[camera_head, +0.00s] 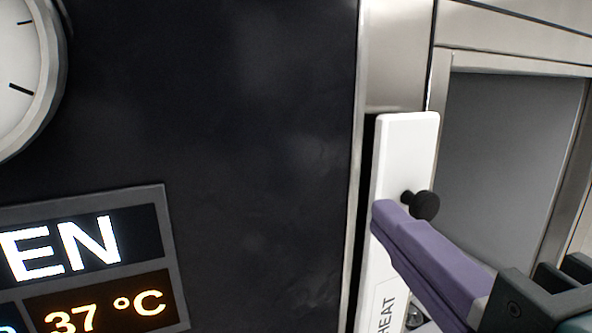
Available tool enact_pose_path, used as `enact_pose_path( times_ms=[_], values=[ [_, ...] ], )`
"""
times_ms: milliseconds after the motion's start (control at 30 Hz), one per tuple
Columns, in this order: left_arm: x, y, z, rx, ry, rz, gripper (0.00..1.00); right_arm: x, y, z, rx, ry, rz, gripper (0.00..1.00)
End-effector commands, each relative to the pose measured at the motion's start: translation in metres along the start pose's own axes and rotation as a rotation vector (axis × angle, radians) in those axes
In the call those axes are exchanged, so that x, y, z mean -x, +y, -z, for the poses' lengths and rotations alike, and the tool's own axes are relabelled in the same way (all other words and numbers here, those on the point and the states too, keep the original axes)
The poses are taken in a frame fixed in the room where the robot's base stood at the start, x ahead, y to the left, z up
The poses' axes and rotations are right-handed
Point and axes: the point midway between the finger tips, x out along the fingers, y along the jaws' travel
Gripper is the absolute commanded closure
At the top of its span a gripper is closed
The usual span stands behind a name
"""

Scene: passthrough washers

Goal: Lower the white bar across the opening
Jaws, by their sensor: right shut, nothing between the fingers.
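The white bar (408,150) stands nearly upright at the left edge of the opening (505,160), with its lower part running out of the picture. A black knob (426,205) sticks out from the bar. My right gripper (381,214) has long purple fingers and comes in from the lower right. Its fingers are shut together with nothing between them. The fingertips lie in front of the bar, just below and left of the knob; I cannot tell whether they touch it. My left gripper is not in view.
A dark wall panel (260,120) fills the left side. It carries a round dial (18,75) and a lit display (90,260) reading "EN" and "37 °C". A metal frame (520,63) surrounds the opening.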

Motion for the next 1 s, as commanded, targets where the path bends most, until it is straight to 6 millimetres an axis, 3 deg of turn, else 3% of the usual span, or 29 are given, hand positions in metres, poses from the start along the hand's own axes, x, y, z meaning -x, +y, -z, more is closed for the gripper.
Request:
enact_pose_path(
  times_ms=[167, 600, 800, 1000],
  values=[
    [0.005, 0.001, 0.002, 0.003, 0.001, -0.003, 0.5, -0.015, 0.002, -0.001, 0.0, -0.002, -0.003, 1.0],
    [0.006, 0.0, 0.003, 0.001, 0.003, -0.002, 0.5, -0.104, 0.0, -0.001, -0.002, -0.003, -0.002, 1.0],
    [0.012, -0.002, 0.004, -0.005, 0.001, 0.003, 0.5, -0.107, 0.0, -0.031, 0.0, -0.004, 0.003, 1.0],
    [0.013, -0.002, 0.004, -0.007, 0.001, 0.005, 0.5, -0.109, -0.001, -0.04, -0.002, -0.002, 0.002, 1.0]
  ],
)
